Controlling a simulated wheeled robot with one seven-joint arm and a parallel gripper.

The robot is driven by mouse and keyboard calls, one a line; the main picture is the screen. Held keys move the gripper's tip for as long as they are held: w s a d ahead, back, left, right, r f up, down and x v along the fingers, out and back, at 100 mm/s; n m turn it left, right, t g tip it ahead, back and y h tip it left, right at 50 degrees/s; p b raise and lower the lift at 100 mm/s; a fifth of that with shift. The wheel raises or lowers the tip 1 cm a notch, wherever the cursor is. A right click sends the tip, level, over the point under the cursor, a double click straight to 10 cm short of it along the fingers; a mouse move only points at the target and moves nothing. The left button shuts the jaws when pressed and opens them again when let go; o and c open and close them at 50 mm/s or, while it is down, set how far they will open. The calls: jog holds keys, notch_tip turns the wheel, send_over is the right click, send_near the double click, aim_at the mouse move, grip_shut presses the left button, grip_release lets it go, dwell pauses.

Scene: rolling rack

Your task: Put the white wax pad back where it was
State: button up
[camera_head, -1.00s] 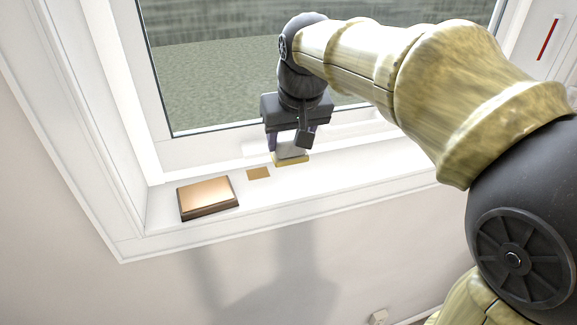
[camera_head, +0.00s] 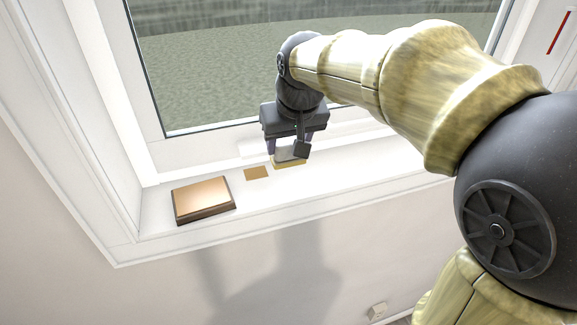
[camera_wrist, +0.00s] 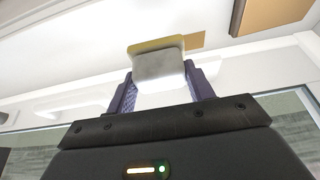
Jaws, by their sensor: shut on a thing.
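My gripper (camera_head: 289,152) is shut on the white wax pad, a pale grey-white block with a yellow base (camera_head: 289,163). The pad hangs over or touches the white window sill (camera_head: 335,165); I cannot tell whether a gap remains. In the wrist view the pad (camera_wrist: 158,66) sits between the two dark purple fingers. A flat tan patch (camera_head: 256,173) lies on the sill just left of the pad. It shows partly behind the pad in the wrist view (camera_wrist: 195,40).
A copper-topped block with a dark brown base (camera_head: 203,199) stands on the sill left of the patch. The window frame and glass (camera_head: 215,90) rise behind the gripper. The sill to the right is clear. A wall socket (camera_head: 377,311) sits low on the wall.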

aim_at(290, 160)
jog(key=shift+f, duration=1.1)
jog(key=shift+f, duration=0.1)
jog(key=shift+f+p, duration=0.7)
jog(key=shift+f, duration=1.3)
jog(key=o, duration=0.9)
jog(key=shift+r, duration=0.15)
jog(key=b+v, duration=0.3)
jog(key=v, duration=0.9)
jog(key=shift+b, duration=0.3)
